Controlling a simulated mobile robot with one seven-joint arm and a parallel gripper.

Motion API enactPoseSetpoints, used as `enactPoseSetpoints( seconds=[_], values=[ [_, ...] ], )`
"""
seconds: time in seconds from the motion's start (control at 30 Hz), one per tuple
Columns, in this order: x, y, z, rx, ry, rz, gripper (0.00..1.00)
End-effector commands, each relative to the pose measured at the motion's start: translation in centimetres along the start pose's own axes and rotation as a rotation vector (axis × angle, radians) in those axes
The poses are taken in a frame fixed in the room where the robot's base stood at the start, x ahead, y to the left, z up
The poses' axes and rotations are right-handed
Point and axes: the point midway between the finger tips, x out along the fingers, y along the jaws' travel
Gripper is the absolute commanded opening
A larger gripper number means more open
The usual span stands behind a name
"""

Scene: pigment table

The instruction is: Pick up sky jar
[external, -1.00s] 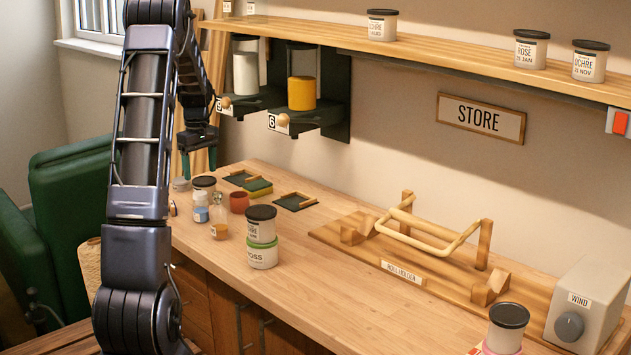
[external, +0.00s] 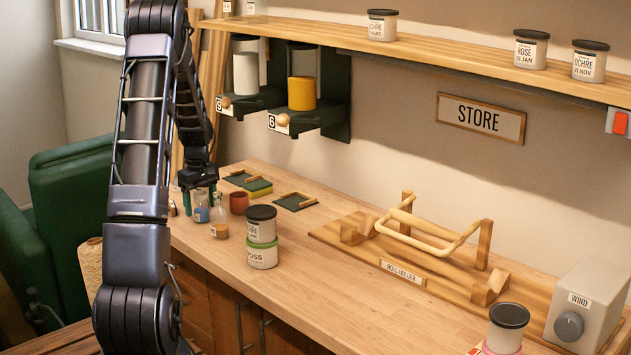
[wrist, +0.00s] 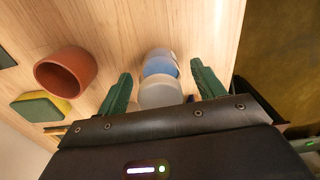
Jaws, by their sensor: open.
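The sky jar (external: 201,214) is a small clear jar with blue contents and a pale lid, standing on the wooden bench near its left end. Its label is not readable here. In the wrist view the jar (wrist: 160,68) shows between the two green fingers, its pale round top nearest me. My gripper (external: 199,199) is open and low over the jar, with a finger on each side. The wrist view also shows my gripper (wrist: 161,84) with gaps on both sides of the jar. I cannot tell how deep the fingertips reach.
An amber-filled bottle (external: 219,229) stands close to the right of the sky jar. A terracotta cup (external: 239,202) is just behind it. Stacked jars (external: 262,238) stand further right. A green-and-yellow sponge (wrist: 40,107) lies beyond the cup.

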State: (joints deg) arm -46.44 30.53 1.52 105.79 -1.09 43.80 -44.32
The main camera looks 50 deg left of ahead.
Motion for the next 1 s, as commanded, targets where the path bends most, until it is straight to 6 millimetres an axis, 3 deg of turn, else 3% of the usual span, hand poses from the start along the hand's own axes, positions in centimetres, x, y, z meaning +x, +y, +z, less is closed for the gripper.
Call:
enactPoseSetpoints(
  seconds=[0.23, 0.5, 0.83, 1.0],
  values=[
    [0.2, 0.0, 0.0, 0.0, 0.001, 0.001, 0.68],
    [0.2, 0.0, 0.0, -0.001, 0.001, 0.001, 0.18],
    [-0.3, 0.1, -0.1, -0.001, 0.002, 0.002, 0.17],
    [-2.6, 0.1, -0.1, -0.001, 0.003, 0.004, 0.17]
  ],
)
